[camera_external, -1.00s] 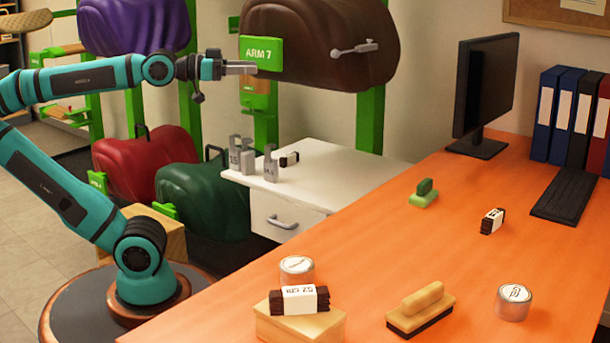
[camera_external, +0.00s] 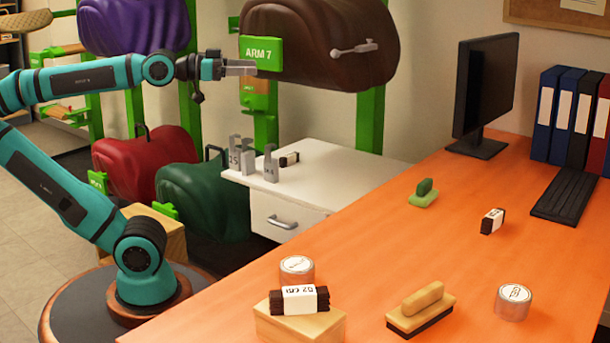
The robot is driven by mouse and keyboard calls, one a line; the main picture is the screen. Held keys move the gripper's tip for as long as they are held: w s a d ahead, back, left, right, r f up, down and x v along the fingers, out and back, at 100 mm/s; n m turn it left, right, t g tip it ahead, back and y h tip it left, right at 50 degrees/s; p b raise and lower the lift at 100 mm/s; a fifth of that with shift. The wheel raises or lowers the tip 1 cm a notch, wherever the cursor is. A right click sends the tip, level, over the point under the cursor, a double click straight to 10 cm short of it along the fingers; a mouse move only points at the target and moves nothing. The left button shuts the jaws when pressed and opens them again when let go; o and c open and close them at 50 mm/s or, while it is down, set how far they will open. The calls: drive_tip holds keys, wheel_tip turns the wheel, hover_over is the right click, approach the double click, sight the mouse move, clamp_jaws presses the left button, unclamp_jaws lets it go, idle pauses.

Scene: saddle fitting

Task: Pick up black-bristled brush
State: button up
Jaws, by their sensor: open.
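The black-bristled brush (camera_external: 420,305) lies on the orange desk (camera_external: 375,255) near the front. It has a light wooden body with a raised wooden grip on top, and its dark bristles face down. My gripper (camera_external: 242,68) is high at the upper left, pointing right, in front of the brown saddle and the green ARM 7 sign. It is open and holds nothing that I can see. It is far from the brush, above and to the left of it.
A tin (camera_external: 513,302) stands right of the brush. Left of it are a wooden block (camera_external: 300,325) bearing a dark labelled bundle (camera_external: 300,299), and another tin (camera_external: 297,269). A green brush (camera_external: 424,193), a small bundle (camera_external: 492,221), keyboard (camera_external: 566,195) and monitor (camera_external: 485,90) stand farther back.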

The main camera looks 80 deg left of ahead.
drive_tip(key=w+d+m+g+h, duration=0.3)
drive_tip(key=w+d+m+g, duration=0.2)
drive_tip(key=w+d+m, duration=0.7)
drive_tip(key=m+g+y, duration=0.5)
drive_tip(key=m+g, duration=0.5)
drive_tip(key=m, duration=0.8)
hover_over(424, 292)
drive_tip(key=s+d, duration=0.3)
drive_tip(key=s, duration=0.1)
wheel_tip(424, 292, down, 17)
drive_tip(key=x, duration=1.1)
drive_tip(key=shift+w+a+f, duration=0.1)
drive_tip(key=shift+w+f, duration=0.1)
drive_tip(key=shift+w, duration=0.15)
drive_tip(key=shift+t, duration=0.3)
drive_tip(key=shift+a+x, duration=0.1)
drive_tip(key=shift+x, duration=1.25)
drive_tip(key=shift+a+x, duration=0.15)
drive_tip(key=shift+x, duration=1.15)
drive_tip(key=shift+w+r, duration=0.1)
drive_tip(key=shift+w, duration=0.05)
drive_tip(key=c, duration=1.1)
